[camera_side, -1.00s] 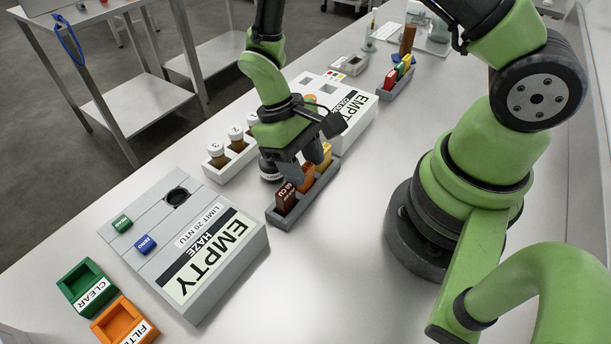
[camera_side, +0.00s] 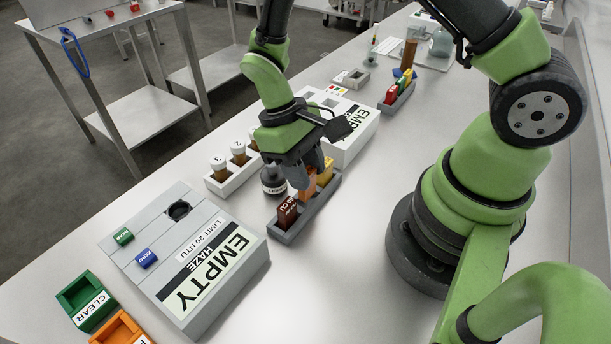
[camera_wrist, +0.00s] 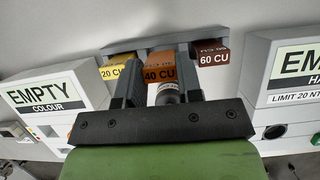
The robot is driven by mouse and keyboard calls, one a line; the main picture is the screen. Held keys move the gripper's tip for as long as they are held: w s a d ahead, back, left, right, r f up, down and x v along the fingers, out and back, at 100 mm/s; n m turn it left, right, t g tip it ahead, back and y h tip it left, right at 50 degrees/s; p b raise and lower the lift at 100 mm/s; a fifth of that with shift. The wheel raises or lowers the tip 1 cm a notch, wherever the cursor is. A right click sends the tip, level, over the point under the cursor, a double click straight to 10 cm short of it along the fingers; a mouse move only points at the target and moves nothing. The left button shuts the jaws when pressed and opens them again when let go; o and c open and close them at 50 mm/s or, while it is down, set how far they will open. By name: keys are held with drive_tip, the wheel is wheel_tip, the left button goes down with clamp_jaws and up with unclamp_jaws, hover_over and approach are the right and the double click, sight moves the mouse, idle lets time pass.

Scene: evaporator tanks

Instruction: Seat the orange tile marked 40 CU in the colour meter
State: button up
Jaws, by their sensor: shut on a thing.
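The orange tile marked 40 CU (camera_wrist: 160,74) is between the two fingers of my gripper (camera_wrist: 157,90), which is shut on it. The tile (camera_side: 309,188) is over the middle of the grey rack (camera_side: 318,207) and seems slightly higher than its neighbours; its lower end is hard to see. The yellow 20 CU tile (camera_wrist: 111,72) and the dark red 60 CU tile (camera_wrist: 212,58) stand on either side of it in the rack. The white colour meter (camera_side: 357,132) is behind the rack, partly hidden by my gripper, and its label (camera_wrist: 42,92) reads EMPTY COLOUR.
The haze meter (camera_side: 190,250), labelled EMPTY, is at the lower left. A dark round jar (camera_side: 272,181) stands close beside the rack, near a white holder (camera_side: 222,185) with brown vials. A second tile rack (camera_side: 400,98) is farther back. The bench right of the rack is clear.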

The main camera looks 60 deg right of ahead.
wheel_tip(320, 180, up, 8)
drive_tip(key=f+m, duration=0.1)
wheel_tip(320, 180, up, 2)
drive_tip(key=m+t, duration=0.9)
drive_tip(key=m, duration=2.6)
hover_over(304, 94)
drive_tip(key=s, duration=0.1)
wheel_tip(304, 94, down, 9)
drive_tip(key=shift+s+d+r, duration=0.1)
drive_tip(key=shift+s, duration=0.05)
drive_tip(key=o, duration=0.9)
